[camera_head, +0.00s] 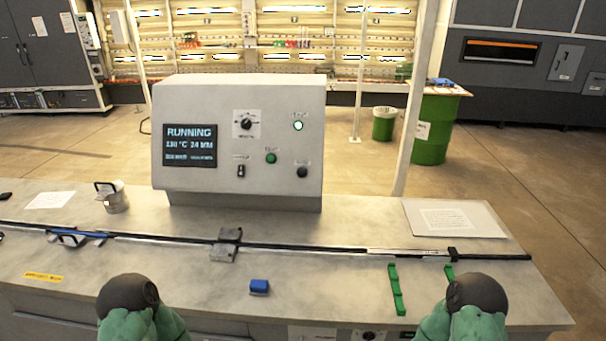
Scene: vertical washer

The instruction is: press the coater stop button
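The grey coater control panel (285,95) stands upright on the bench. Its screen (190,146) reads RUNNING, with 24 M/M and a temperature that looks like 130 °C. A black round button (302,172) sits at the lower right of the panel, and a green button (271,158) is to its left. Their labels are too small to read surely, so I cannot confirm which is the stop button. A lit lamp (298,126) glows greenish white above them. Green and dark parts of my two arms show at the bottom edge, well short of the panel. No gripper fingers show.
A dial (246,123) and a small switch (241,171) are also on the panel. A dark rail (330,248) runs across the bench (190,262) in front of it.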

